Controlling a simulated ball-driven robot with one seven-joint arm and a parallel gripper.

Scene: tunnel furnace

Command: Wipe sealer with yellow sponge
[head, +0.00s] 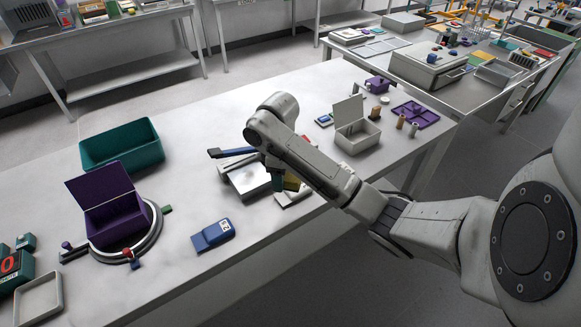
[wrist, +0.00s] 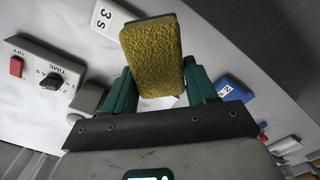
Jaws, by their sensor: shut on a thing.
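My gripper (head: 280,178) is shut on the yellow sponge (wrist: 152,55), its green fingers on either side of it in the wrist view. In the head view only a small strip of the sponge (head: 291,182) shows beside the fingers. The sealer (head: 250,181) appears to be the pale device with a metal plate and a raised blue handle, just left of and partly behind my gripper. In the wrist view a pale control box (wrist: 45,75) with a red switch and a TIME knob lies left of the sponge. Contact between sponge and sealer cannot be told.
On the table are a blue labelled block (head: 212,235), an open purple box (head: 112,207) on a round stand, a teal bin (head: 122,147) and an open pale box (head: 357,135). A purple tray (head: 415,114) lies at right. The tabletop between bin and sealer is clear.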

